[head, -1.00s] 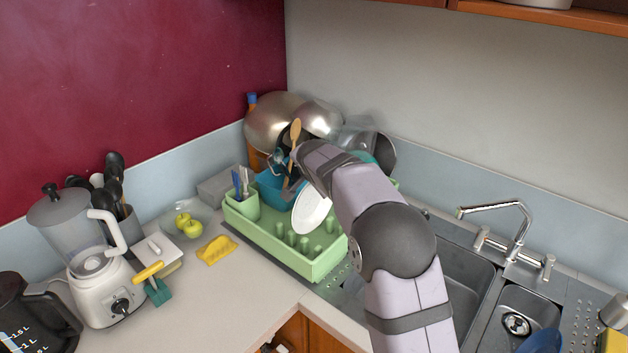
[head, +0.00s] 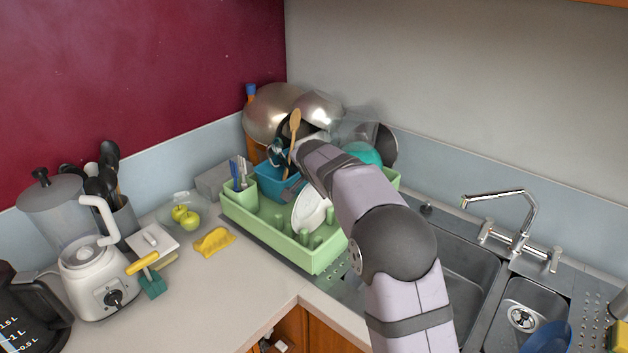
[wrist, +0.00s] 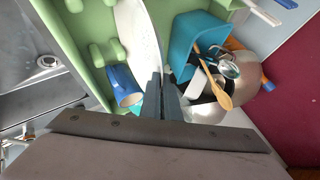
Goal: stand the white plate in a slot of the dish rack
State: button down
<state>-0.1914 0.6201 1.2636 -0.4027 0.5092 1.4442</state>
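The white plate (head: 308,209) stands steeply tilted among the pegs of the green dish rack (head: 316,259). In the wrist view the plate (wrist: 139,28) is seen nearly edge-on, running down to my gripper (wrist: 162,88). My gripper's dark fingers are close together on the plate's edge. The rack's green pegs (wrist: 104,52) show left of the plate in the wrist view. I cannot tell whether the plate's lower edge is seated in a slot.
A blue container (wrist: 190,48) and a wooden spoon (wrist: 222,96) are close right of my fingers in the wrist view. A blue mug (wrist: 124,86) is close on the left. Metal bowls (head: 272,112) stand behind the rack; the sink (head: 470,280) is to the right.

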jog(key=shift+f+b, duration=0.35)
jog(key=shift+f+b, duration=0.45)
jog(key=shift+b, duration=0.1)
dwell(0.9)
jog(key=c, duration=1.9)
grip_release()
jog(key=shift+c, duration=0.2)
jog(key=shift+f, duration=0.1)
jog(key=shift+s, duration=0.1)
jog(key=b+v, duration=0.3)
jog(key=v, duration=0.4)
jog(key=shift+s, duration=0.1)
